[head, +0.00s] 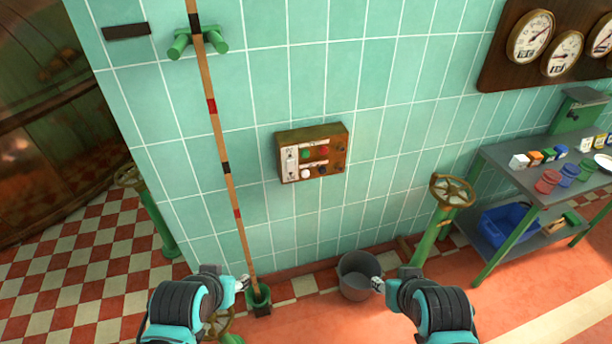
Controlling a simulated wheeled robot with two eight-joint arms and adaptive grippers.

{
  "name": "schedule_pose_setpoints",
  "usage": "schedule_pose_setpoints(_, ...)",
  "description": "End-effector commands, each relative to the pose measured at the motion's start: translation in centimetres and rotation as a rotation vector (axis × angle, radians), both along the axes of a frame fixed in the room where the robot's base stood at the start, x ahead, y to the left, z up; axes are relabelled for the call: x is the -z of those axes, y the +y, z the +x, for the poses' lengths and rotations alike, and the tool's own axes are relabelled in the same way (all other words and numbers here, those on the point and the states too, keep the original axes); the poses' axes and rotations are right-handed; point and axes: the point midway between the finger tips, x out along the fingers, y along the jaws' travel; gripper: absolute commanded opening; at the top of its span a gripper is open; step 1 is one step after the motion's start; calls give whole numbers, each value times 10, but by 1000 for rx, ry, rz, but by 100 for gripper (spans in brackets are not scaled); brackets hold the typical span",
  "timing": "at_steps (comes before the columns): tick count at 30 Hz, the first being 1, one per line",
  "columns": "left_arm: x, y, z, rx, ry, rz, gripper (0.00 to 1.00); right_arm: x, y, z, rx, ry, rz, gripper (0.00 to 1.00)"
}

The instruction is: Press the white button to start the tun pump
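The brown control box (338,152) is mounted on the green tiled wall. The white button (306,173) is at the lower left of its button group, below a green button (305,154). A red button (324,150) is at the upper right. My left gripper (243,284) is low in the picture, below and left of the box, apart from it. My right gripper (377,284) is below and right of the box, in front of a grey bucket. Both are too small and angled to tell whether they are open or shut.
A long banded pole (229,180) leans upright left of the box, its foot in a green holder (259,297). The grey bucket (356,272) stands on the floor. A green valve pipe (430,240) and a shelf table (520,180) stand at right. The wall around the box is clear.

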Motion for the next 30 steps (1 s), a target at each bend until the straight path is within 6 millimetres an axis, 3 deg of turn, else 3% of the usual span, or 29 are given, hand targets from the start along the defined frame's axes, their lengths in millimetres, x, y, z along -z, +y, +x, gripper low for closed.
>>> schedule_pose_setpoints(2, 0, 0, 0, 0, 0, 0, 44, 0, 0, 0, 0, 0, 0, 40)
schedule_pose_setpoints(7, 0, 0, 0, 0, 0, 0, 1, 0, 0, 0, 0, 0, 0, 40)
schedule_pose_setpoints(30, 0, 0, 0, 0, 0, 0, 0, 0, 0, 0, 0, 0, 0, 40)
